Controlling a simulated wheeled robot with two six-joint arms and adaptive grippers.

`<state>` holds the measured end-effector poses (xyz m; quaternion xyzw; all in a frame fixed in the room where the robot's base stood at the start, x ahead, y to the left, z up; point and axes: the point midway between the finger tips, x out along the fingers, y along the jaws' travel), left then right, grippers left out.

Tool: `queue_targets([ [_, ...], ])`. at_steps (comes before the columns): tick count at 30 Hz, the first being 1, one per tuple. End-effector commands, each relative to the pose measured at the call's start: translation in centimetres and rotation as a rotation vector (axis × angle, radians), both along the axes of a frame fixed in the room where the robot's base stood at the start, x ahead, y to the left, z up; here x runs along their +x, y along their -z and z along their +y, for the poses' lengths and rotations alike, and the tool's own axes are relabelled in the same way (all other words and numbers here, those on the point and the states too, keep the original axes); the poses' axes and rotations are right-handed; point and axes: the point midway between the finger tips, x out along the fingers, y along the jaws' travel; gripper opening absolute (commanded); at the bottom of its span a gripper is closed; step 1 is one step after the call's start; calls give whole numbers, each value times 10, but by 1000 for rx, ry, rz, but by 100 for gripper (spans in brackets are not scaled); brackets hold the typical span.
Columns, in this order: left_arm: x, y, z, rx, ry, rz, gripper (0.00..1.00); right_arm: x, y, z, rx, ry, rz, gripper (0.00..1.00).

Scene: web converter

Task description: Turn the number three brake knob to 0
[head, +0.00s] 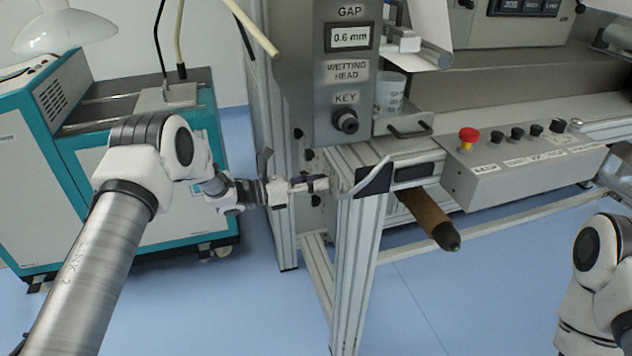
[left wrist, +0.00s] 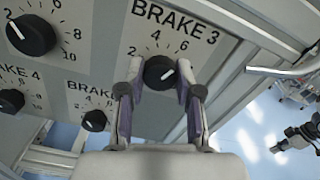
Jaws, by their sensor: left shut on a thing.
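The number three brake knob (left wrist: 157,76) is black and round, with a white pointer line, under the label BRAKE 3 (left wrist: 174,20) on a grey panel. The pointer slants up toward the right, near the printed 6; its exact reading is hard to tell. My left gripper (head: 312,184) reaches the side of the machine frame in the head view. In the left wrist view its two fingers are shut on the knob, one on each side. They hide the lower dial marks, and the 0 does not show. In the head view this knob is hidden. My right gripper is out of view.
A larger black knob (left wrist: 33,35) and the BRAKE 4 knob (left wrist: 11,101) sit left of the held knob. Another brake knob (left wrist: 94,120) is below left. In the head view, a teal cabinet (head: 150,225) stands left, and a brown roller (head: 425,215) juts out right.

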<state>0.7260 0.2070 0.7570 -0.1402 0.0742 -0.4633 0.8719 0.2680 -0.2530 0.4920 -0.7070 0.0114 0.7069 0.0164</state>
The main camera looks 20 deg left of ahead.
Motion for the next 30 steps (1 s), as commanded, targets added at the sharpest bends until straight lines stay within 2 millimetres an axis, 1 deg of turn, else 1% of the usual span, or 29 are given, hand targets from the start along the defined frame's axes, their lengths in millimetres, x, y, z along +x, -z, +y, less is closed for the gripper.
queue_targets([
  [5, 0, 0, 0, -17, 0, 25, 0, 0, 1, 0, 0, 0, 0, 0],
  [11, 0, 1, 0, -69, -1, 102, 0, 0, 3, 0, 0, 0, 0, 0],
  [17, 0, 1, 0, -155, -1, 231, 0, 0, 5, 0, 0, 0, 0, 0],
  [30, 0, 0, 0, -387, 0, 576, 0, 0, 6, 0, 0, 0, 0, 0],
])
